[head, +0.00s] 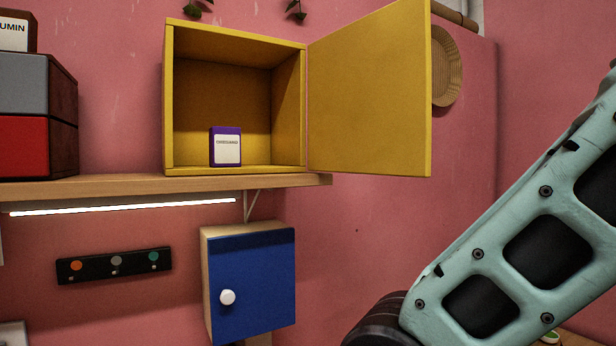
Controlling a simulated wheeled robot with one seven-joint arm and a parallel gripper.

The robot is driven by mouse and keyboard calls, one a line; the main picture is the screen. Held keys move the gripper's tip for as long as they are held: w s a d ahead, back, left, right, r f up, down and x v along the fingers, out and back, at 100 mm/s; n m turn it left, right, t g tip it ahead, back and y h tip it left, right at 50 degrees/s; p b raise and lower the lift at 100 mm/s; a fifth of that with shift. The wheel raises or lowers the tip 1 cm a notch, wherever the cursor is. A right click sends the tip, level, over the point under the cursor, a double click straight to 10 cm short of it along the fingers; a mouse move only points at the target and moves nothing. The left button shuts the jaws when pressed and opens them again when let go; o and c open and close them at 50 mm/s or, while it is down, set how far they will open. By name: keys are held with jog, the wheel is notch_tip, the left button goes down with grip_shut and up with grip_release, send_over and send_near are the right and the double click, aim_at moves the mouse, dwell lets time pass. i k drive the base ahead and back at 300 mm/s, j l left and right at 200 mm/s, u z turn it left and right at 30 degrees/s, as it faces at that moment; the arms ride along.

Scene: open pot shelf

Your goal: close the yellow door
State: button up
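The yellow door (370,95) stands wide open, hinged at the right side of a yellow cabinet (168,100). It swings out to the right, with its inner face showing. The cabinet sits on a wooden shelf. A purple box with a white label (227,147) stands upright inside it, on the cabinet floor. My pale green arm reaches in from the right edge, below and right of the door and apart from it in the picture. My gripper is not in view.
The wooden shelf (120,187) carries dark boxes with a grey front (20,84) and a red front (22,146) at left. Below hang a blue-doored cabinet (262,285) with a white knob and a black panel with knobs (114,266). A woven basket (447,68) is partly behind the door.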

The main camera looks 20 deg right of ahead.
aim_at(370, 80)
jog(key=l+u, duration=0.1)
jog(key=u, duration=0.2)
jog(key=l+u, duration=0.1)
jog(key=u, duration=0.25)
jog(key=k+l+u, duration=0.35)
jog(key=l, duration=0.3)
jog(key=k+l+u, duration=0.3)
jog(key=l, duration=0.25)
jog(key=k+l+u, duration=0.1)
jog(key=k+l, duration=0.95)
